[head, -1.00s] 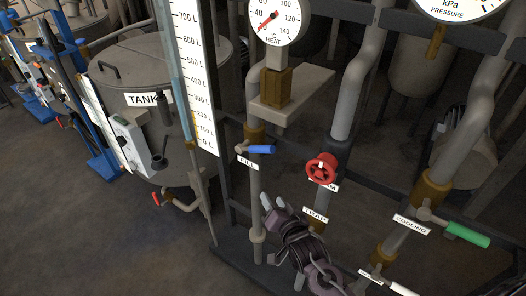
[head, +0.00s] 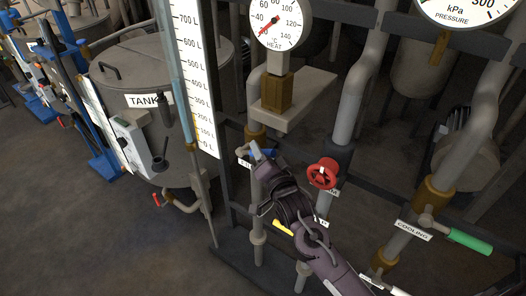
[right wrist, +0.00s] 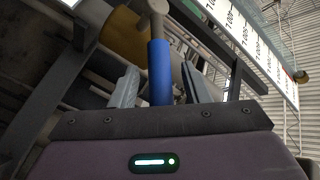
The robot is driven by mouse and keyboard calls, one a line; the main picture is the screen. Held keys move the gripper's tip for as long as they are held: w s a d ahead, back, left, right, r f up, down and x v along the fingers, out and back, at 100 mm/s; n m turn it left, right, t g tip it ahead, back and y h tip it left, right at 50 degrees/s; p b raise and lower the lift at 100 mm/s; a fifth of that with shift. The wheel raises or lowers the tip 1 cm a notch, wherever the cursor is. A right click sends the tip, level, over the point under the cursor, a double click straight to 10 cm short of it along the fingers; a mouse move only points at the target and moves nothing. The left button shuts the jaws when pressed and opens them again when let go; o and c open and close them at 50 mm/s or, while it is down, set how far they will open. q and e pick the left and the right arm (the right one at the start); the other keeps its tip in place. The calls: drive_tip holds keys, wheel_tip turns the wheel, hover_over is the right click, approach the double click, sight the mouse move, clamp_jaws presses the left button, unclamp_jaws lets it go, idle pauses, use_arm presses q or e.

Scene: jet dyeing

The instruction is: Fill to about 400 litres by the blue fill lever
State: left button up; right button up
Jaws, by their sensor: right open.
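The blue fill lever (head: 269,153) sticks out from its valve on the fill pipe beside the level scale, partly covered by my gripper. My right gripper (head: 249,156) is at the lever in the head view. In the right wrist view the gripper (right wrist: 158,88) is open, with the blue lever (right wrist: 160,72) between its two fingers. Gaps show on both sides, so it is not clamped. The white level scale (head: 198,90) is marked from 0 L to 700 L. I cannot read the level clearly. The left gripper is out of view.
A red handwheel (head: 323,173) stands close to the right of my right wrist. A yellow lever (head: 283,228) is below my arm, and a green cooling lever (head: 470,241) is farther right. The heat gauge (head: 277,22) hangs above. The tank (head: 150,75) is at the left.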

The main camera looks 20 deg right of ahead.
clamp_jaws()
idle(0.3)
drive_tip(key=shift+f+b, duration=0.25)
drive_tip(key=shift+b, duration=0.1)
drive_tip(key=f+m+t+b, duration=0.1)
drive_tip(key=b, duration=0.2)
drive_tip(key=f+m+t+b, duration=0.1)
drive_tip(key=t+b, duration=0.1)
drive_tip(key=b, duration=0.2)
drive_tip(key=f+m+t+b, duration=0.1)
drive_tip(key=m+b, duration=0.1)
drive_tip(key=b, duration=0.2)
drive_tip(key=shift+s+d+f+t+h, duration=0.25)
drive_tip(key=shift+s+f+t+h, duration=0.05)
drive_tip(key=shift+s+f+h, duration=0.1)
unclamp_jaws()
drive_tip(key=shift+w, duration=0.1)
drive_tip(key=shift+r, duration=0.1)
